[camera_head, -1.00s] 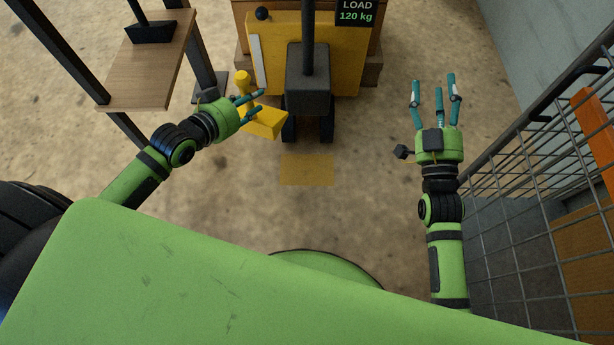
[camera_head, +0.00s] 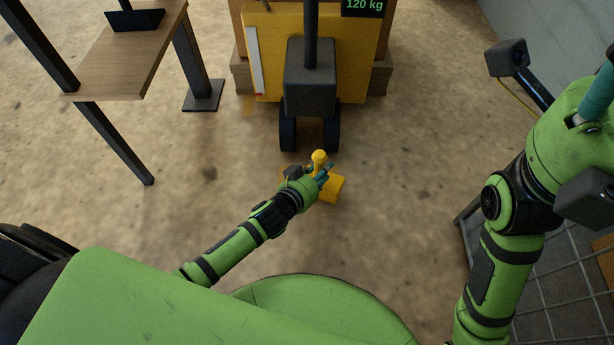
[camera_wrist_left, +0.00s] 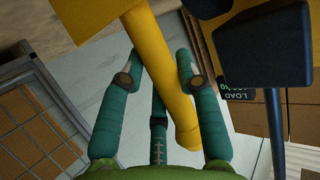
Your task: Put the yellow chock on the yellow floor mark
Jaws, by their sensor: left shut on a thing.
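The yellow chock (camera_head: 331,190) has a block-like foot and an upright post with a rounded top. My left gripper (camera_head: 322,172) is shut around the post, just in front of the pallet truck's wheels. In the left wrist view the post (camera_wrist_left: 165,80) runs between the teal fingers. I cannot tell whether the chock touches the floor. My right gripper (camera_head: 600,95) is at the right edge, largely cut off.
The yellow pallet truck (camera_head: 275,60) with dark wheels and a load stands just beyond the chock. A wooden table (camera_head: 125,60) with dark legs is at upper left. A wire mesh cage (camera_head: 545,300) is at lower right. Floor left of the chock is clear.

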